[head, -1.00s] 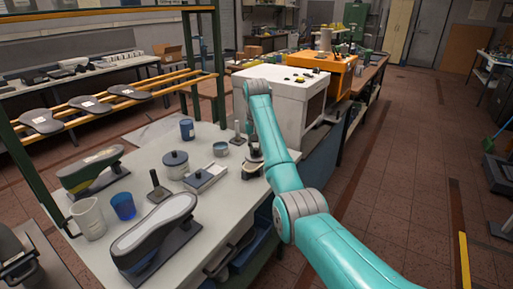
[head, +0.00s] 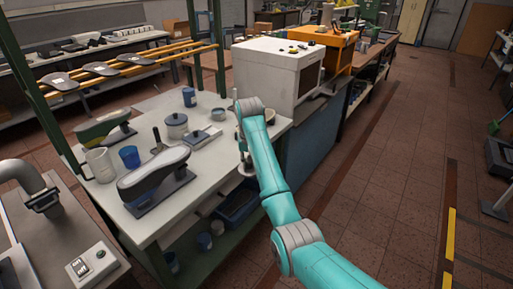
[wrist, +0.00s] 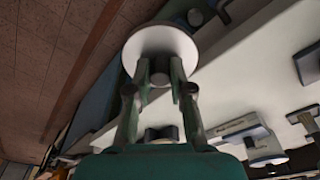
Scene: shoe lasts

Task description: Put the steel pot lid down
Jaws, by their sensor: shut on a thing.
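The steel pot lid (wrist: 150,45) is a pale round disc with a dark knob (wrist: 159,78) in the wrist view. My gripper (wrist: 160,72) is shut on the knob, one finger on each side. In the head view my gripper (head: 245,158) is partly hidden by my arm, at the near right edge of the white bench. The rim of the lid shows just below it. The lid appears to be held at or beyond the bench edge, with the floor to its left in the wrist view. I cannot tell its exact height.
The white bench (head: 205,160) carries a lidded grey pot (head: 176,127), a blue cup (head: 129,156), a white jug (head: 99,165) and a shoe last on a stand (head: 155,175). A white box-shaped machine (head: 272,75) stands behind. Blue bins (head: 238,205) sit below the bench.

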